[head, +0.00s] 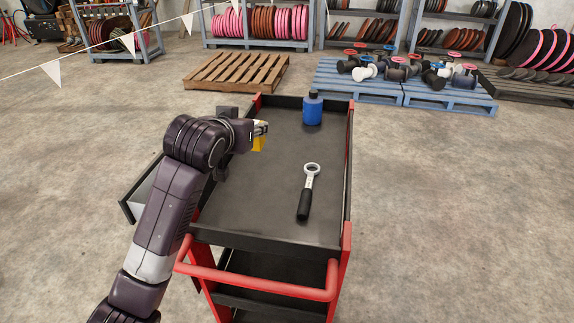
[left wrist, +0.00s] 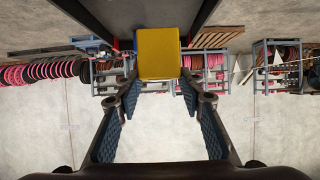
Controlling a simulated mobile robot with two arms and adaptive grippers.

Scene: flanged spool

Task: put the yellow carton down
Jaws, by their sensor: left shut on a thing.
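The yellow carton (head: 259,144) is mostly hidden behind my left gripper in the head view. In the left wrist view the carton (left wrist: 158,54) shows a plain yellow face between the two fingertips. My left gripper (head: 262,128) is shut on it, over the left side of the dark top tray of the red and black cart (head: 262,205). I cannot tell whether the carton touches the tray. The blue-padded fingers of the left gripper (left wrist: 159,88) lie on both sides of the carton. My right gripper is not in view.
A blue bottle (head: 312,108) stands at the tray's far end. A ring-headed tool with a black handle (head: 307,192) lies right of the middle. The tray between the carton and the tool is bare. A raised rim surrounds the tray. Pallets (head: 237,71) and shelves stand beyond.

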